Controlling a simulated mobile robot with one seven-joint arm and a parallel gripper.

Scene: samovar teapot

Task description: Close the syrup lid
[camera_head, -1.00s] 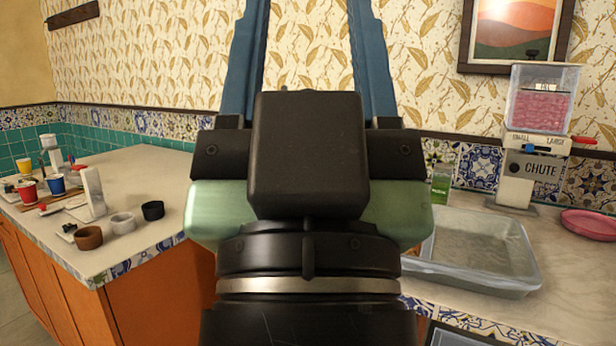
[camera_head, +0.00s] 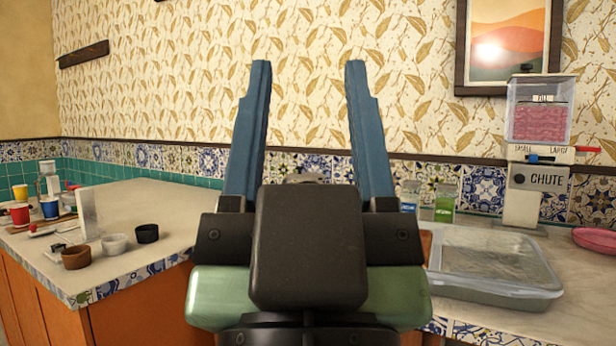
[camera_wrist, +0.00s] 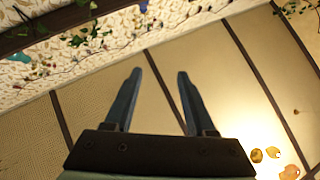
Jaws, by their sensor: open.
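My gripper (camera_head: 308,66) stands upright in the middle of the head view, its two blue fingers apart with nothing between them. In the wrist view my gripper (camera_wrist: 159,73) is also open and empty, with ceiling and wall beyond it. I cannot make out a syrup lid in either view. A light bottle (camera_head: 410,196) and a green-labelled bottle (camera_head: 444,203) stand at the back of the right counter, right of my gripper. I cannot tell whether either holds syrup. A small metallic thing (camera_head: 303,178) shows behind my gripper, mostly hidden.
A grey rectangular tray (camera_head: 500,296) lies on the right counter. Behind it stands a dispenser marked CHUTE (camera_head: 540,180), with a pink plate (camera_head: 597,240) at the right edge. The left counter (camera_head: 130,205) holds several cups and small bowls. Its back part is clear.

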